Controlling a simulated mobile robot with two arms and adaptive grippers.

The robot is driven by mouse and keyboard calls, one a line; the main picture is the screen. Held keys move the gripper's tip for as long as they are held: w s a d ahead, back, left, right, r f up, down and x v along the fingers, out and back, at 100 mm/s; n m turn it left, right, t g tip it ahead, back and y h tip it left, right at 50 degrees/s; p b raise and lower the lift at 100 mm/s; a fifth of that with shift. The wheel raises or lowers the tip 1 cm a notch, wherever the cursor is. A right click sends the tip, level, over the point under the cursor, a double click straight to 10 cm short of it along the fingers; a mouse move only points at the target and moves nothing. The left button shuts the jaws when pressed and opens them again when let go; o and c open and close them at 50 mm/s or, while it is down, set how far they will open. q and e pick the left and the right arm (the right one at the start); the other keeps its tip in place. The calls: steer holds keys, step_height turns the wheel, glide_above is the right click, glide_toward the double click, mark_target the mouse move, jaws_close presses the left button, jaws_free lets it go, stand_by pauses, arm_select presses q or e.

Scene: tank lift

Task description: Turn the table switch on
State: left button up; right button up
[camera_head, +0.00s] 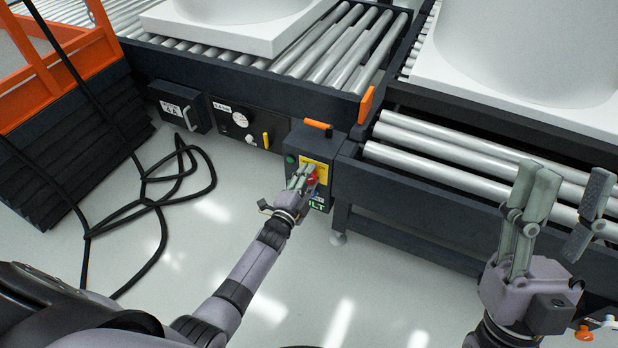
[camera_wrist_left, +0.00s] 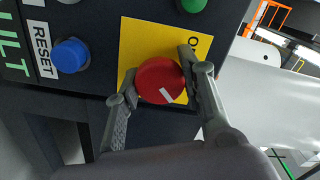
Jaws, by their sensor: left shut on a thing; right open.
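The table switch is a red round knob (camera_wrist_left: 160,81) with a white mark, on a yellow plate (camera_wrist_left: 133,42) of a dark control box (camera_head: 307,148). My left gripper (camera_head: 302,177) is at the box front. In the left wrist view my left gripper (camera_wrist_left: 160,88) has one finger on each side of the red knob and is shut on it. The white mark points down and to the right in that view. Part of an "O" label shows beside a fingertip. My right gripper (camera_head: 562,212) is open and empty, over the rollers at the right.
A blue button (camera_wrist_left: 70,55) marked RESET and a green button (camera_wrist_left: 193,5) sit near the knob. A gauge panel (camera_head: 240,121) is left of the box. Black cable (camera_head: 150,205) lies on the floor. Roller conveyors (camera_head: 430,150) carry white tanks behind.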

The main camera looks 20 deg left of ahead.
arm_select(q)
steer(key=o, duration=1.1)
steer(key=shift+o, duration=0.2)
steer(key=shift+s, duration=0.1)
steer(key=shift+s, duration=0.25)
steer(key=s+a, duration=0.1)
steer(key=s, duration=1)
steer(key=shift+s, duration=0.15)
